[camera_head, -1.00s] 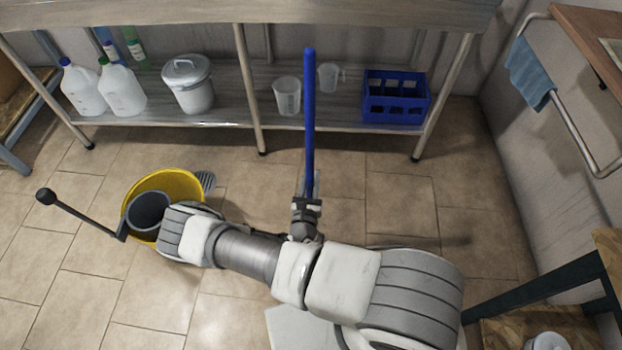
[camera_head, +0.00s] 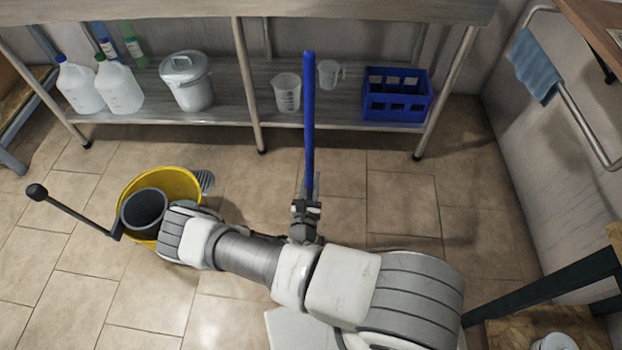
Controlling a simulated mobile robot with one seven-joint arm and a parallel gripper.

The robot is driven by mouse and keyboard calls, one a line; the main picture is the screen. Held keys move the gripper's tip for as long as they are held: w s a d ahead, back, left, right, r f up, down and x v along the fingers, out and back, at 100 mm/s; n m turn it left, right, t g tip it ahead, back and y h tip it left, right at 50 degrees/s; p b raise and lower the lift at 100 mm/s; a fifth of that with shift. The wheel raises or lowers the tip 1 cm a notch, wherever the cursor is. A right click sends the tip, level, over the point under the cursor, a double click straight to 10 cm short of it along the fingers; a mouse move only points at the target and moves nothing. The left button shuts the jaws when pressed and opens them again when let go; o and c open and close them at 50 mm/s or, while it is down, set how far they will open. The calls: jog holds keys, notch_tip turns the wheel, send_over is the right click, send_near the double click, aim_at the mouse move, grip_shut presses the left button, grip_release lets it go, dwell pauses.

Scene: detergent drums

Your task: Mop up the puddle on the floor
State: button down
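A long blue handle (camera_head: 309,115), which looks like a mop's, stands nearly upright in the middle. My gripper (camera_head: 306,207) is at its visible lower part and looks shut on it. The mop's head is not visible; my arm covers the area below. A yellow bucket (camera_head: 187,184) with a dark grey wringer cup (camera_head: 144,209) and a lever stands on the floor at the left. My arm hides its right front side. I cannot make out a clear puddle; the floor has a bright sheen (camera_head: 212,325) at the lower left and darker shading at the right.
A metal shelf table (camera_head: 225,107) spans the back, with white jugs (camera_head: 118,90), a lidded pail (camera_head: 188,84), measuring cups (camera_head: 287,93) and a blue crate (camera_head: 424,105). A blue cloth (camera_head: 535,66) hangs on a rail at the right. Tiled floor lies open at centre right.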

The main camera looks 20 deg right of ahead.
jog(key=shift+f, duration=0.25)
dwell(0.4)
jog(key=c, duration=0.6)
grip_release()
jog(key=shift+a+f, duration=0.1)
